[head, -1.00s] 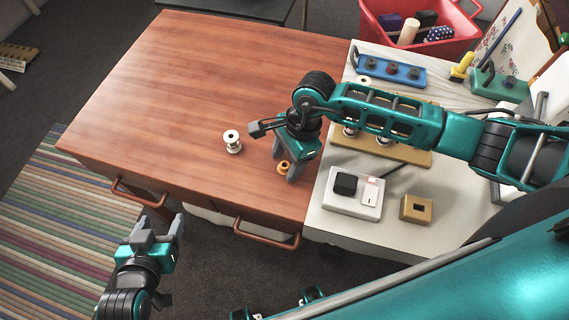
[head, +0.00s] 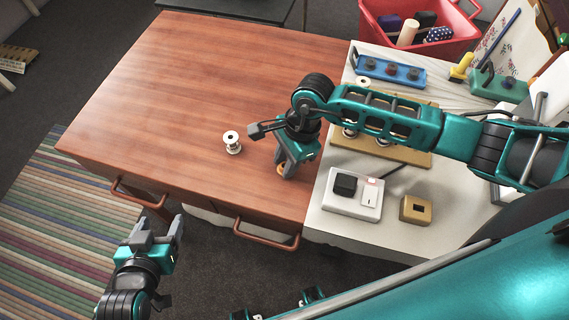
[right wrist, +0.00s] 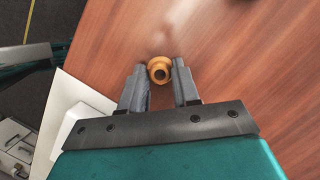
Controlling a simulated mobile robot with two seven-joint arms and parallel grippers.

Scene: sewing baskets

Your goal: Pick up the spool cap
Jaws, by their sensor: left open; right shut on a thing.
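The spool cap (right wrist: 159,70) is a small orange-tan ring with a dark hole, at the right part of the wooden tabletop. My right gripper (right wrist: 160,84) is shut on it, with the cap between the two fingertips in the right wrist view. In the head view the fingers of the right gripper (head: 286,172) point down and hide most of the cap (head: 281,169). I cannot tell whether the cap still touches the wood. My left gripper (head: 157,232) is open and empty, off the table's front edge.
A white and metal spool (head: 232,143) stands on the wooden table (head: 180,90), left of the right gripper. A pale side table (head: 340,222) on the right holds a white box (head: 352,205), a tan block (head: 415,209) and a blue tray (head: 390,70). The wooden table's left and back are clear.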

